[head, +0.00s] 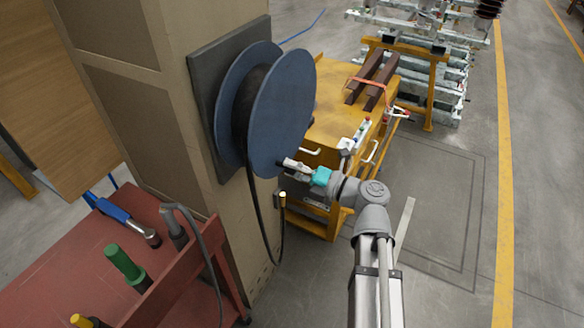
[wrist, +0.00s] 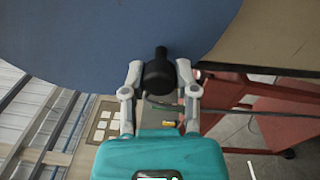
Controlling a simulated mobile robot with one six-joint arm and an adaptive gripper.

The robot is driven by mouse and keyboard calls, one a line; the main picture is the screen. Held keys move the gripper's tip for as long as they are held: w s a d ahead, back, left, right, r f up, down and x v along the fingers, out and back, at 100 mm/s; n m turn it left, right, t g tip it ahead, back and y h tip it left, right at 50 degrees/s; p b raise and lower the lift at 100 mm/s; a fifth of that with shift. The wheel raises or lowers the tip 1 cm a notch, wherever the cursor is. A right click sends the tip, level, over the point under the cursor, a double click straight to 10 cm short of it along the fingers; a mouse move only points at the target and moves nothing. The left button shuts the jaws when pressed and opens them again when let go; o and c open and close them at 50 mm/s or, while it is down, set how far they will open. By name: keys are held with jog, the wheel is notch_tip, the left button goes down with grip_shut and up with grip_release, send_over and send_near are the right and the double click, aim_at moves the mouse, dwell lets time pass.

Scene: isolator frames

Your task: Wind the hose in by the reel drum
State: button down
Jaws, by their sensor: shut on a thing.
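The reel drum (head: 283,105) has blue round flanges and is mounted on a dark plate on the column. Black hose is wound between the flanges. A loose length of hose (head: 262,220) hangs below in a loop, its brass-coloured end (head: 283,198) turned upward. My gripper (head: 288,165) is at the lower right of the front flange. In the wrist view its fingers (wrist: 158,78) are shut on a black knob (wrist: 158,70) that stands out from the blue flange (wrist: 90,35). The knob is mostly hidden by my gripper in the head view.
A red cart (head: 60,265) with several hand tools stands at the lower left. A yellow bench (head: 330,115) stands behind my gripper, close to the reel. The column (head: 150,100) is left of the reel. Open floor (head: 450,270) lies to the right.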

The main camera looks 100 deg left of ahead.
jog(key=shift+c, duration=1.8)
grip_release()
jog(key=shift+a+f, duration=0.1)
jog(key=shift+a, duration=0.05)
